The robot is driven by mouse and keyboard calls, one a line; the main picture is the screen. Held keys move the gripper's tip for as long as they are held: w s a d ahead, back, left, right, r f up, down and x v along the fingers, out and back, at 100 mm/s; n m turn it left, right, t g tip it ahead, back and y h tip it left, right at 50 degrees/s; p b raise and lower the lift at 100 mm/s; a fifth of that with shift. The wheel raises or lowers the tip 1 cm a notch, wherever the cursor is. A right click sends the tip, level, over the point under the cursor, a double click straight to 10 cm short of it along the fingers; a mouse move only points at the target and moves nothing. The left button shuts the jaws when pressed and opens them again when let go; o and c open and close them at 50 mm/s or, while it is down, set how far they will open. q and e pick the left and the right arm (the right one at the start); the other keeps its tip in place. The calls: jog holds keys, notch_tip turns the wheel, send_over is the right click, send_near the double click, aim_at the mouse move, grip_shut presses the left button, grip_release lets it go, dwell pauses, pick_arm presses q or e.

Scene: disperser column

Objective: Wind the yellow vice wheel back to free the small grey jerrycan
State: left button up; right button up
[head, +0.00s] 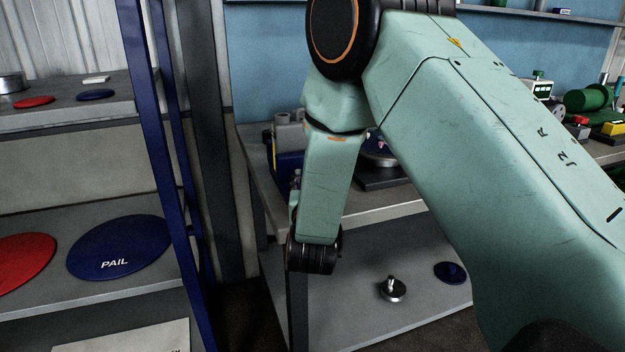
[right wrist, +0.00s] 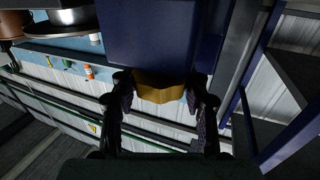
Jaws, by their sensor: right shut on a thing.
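The yellow vice wheel (right wrist: 160,93) shows in the right wrist view, just below the big dark blue vice body (right wrist: 150,35). My right gripper (right wrist: 160,82) has a finger on each side of the wheel and is shut on it. In the head view the blue vice (head: 288,165) stands at the left end of the workbench, partly behind my right arm. The small grey jerrycan (head: 288,132) shows at the top of the vice; its lower part is hidden. My right gripper and the wheel are hidden behind my arm there. My left gripper is not in view.
A shelf rack with a dark blue post (head: 160,150) stands left, holding a blue PAIL disc (head: 120,248) and a red disc (head: 22,262). The bench's lower shelf (head: 350,310) bears a small metal piece (head: 392,289) and a blue disc (head: 450,272). A green roll (head: 588,100) lies right.

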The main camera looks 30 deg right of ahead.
jog(key=shift+m+h, duration=0.3)
jog(key=shift+h, duration=0.1)
jog(key=o, duration=1.2)
jog(key=shift+w+f, duration=0.1)
jog(key=shift+c, duration=0.2)
jog(key=v, duration=0.7)
jog(key=shift+a, duration=0.2)
jog(key=shift+s+r, duration=0.2)
jog(key=shift+s, duration=0.1)
